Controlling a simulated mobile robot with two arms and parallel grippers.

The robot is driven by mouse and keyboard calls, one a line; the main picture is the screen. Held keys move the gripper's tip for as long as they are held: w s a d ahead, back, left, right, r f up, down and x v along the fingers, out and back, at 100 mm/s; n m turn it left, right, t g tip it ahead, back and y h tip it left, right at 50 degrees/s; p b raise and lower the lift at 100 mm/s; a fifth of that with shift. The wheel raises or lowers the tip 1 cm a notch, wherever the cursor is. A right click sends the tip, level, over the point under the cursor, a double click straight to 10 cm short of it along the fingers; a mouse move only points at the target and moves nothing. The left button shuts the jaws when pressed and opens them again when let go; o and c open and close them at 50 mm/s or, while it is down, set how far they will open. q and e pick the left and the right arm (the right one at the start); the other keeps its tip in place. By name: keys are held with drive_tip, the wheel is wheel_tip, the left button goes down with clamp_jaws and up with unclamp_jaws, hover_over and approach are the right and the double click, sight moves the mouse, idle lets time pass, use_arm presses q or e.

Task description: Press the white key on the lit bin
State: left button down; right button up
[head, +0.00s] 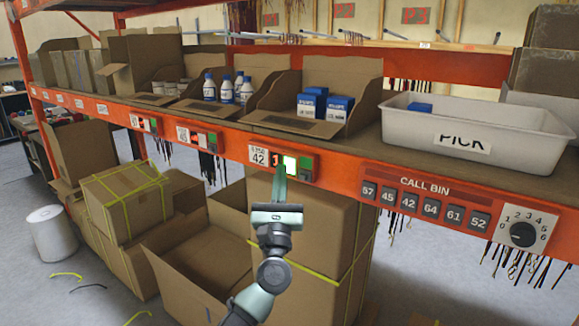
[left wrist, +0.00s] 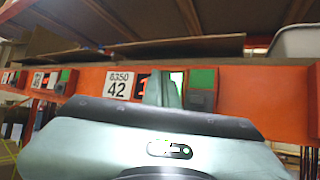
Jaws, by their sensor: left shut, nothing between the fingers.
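The lit panel on the orange shelf beam has a label reading 42, a red display (head: 276,160), a bright white key (head: 290,163) and a green key (head: 305,163). It sits below the open carton with blue boxes. My left gripper (head: 281,172) is shut and empty, its fingertips raised at the panel just below and left of the white key. In the left wrist view the fingers (left wrist: 161,90) cover part of the display and the left part of the white key (left wrist: 178,80); the green key (left wrist: 203,78) is clear. I cannot tell whether the tips touch the key.
A CALL BIN strip (head: 425,205) with several numbered keys and a dial (head: 523,234) are to the right. A white PICK tote (head: 470,135) stands on the shelf. Cardboard boxes (head: 315,220) stand below the beam.

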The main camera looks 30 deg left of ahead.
idle(0.4)
use_arm(q)
drive_tip(key=shift+w+b, duration=0.3)
drive_tip(key=shift+w, duration=0.15)
drive_tip(key=shift+w+b, duration=0.35)
drive_tip(key=shift+w, duration=0.05)
idle(0.5)
drive_tip(key=shift+s, duration=0.85)
drive_tip(key=shift+s+a+p, duration=0.2)
drive_tip(key=shift+s+p, duration=0.6)
drive_tip(key=shift+s, duration=1.7)
